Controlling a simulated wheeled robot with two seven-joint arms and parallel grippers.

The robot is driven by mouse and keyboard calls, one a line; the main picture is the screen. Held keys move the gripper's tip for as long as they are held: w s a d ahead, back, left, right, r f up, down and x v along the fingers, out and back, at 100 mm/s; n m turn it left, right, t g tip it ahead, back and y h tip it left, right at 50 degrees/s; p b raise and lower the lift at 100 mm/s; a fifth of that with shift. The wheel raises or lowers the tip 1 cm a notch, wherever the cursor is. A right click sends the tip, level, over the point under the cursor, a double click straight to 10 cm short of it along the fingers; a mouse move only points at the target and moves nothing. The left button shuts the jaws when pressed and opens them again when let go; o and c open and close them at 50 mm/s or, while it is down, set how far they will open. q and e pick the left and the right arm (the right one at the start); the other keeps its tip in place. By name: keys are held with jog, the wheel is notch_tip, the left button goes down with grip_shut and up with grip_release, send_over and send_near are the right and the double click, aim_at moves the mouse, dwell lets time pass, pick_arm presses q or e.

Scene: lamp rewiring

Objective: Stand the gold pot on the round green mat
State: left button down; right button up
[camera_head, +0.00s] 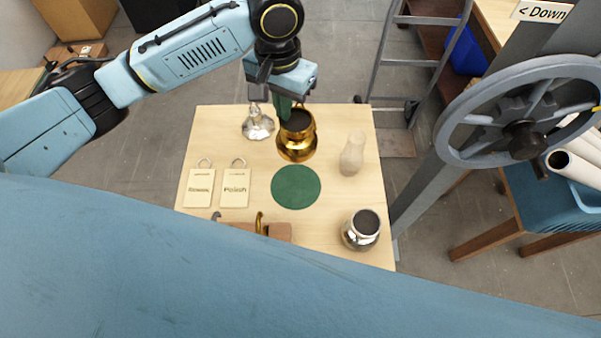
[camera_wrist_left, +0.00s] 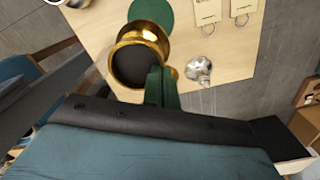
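The gold pot (camera_head: 296,146) is at the back middle of the light wooden table, behind the mat, with its dark opening facing up. I cannot tell whether its base touches the table. My left gripper (camera_head: 284,106) reaches down at the pot's left side. In the left wrist view its green fingers (camera_wrist_left: 160,88) are close together against the gold pot (camera_wrist_left: 153,35), with a bit of gold showing on their far side, so they look shut on its side or handle. The round green mat (camera_head: 296,187) lies bare in front of the pot; it also shows in the wrist view (camera_wrist_left: 152,10). My right gripper is not in view.
A silver faceted object (camera_head: 257,124) stands left of the pot. A pale vase (camera_head: 352,153) stands to the right, a silver pot (camera_head: 361,230) at front right. Two labelled tags (camera_head: 235,188) lie left of the mat. A brown block with hooks (camera_head: 279,231) is at the front edge.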

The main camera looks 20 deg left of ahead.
aim_at(282, 135)
pick_arm(q)
jog(key=shift+s+f+b, duration=0.95)
jog(key=shift+s+f, duration=0.1)
jog(key=shift+s, duration=0.05)
jog(key=shift+w+f+b, duration=0.2)
jog(key=shift+f+b, duration=0.75)
jog(key=shift+f, duration=0.15)
notch_tip(282, 135, down, 5)
jog(key=shift+b, duration=0.35)
jog(key=shift+w+f, duration=0.15)
jog(key=shift+f, duration=2.65)
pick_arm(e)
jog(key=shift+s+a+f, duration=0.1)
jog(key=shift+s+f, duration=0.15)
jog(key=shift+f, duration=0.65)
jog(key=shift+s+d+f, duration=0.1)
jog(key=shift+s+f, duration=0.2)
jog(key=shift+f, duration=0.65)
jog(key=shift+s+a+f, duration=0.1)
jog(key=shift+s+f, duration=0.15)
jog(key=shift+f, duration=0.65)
pick_arm(q)
jog(key=shift+f, duration=0.1)
jog(key=c, duration=1.7)
grip_release()
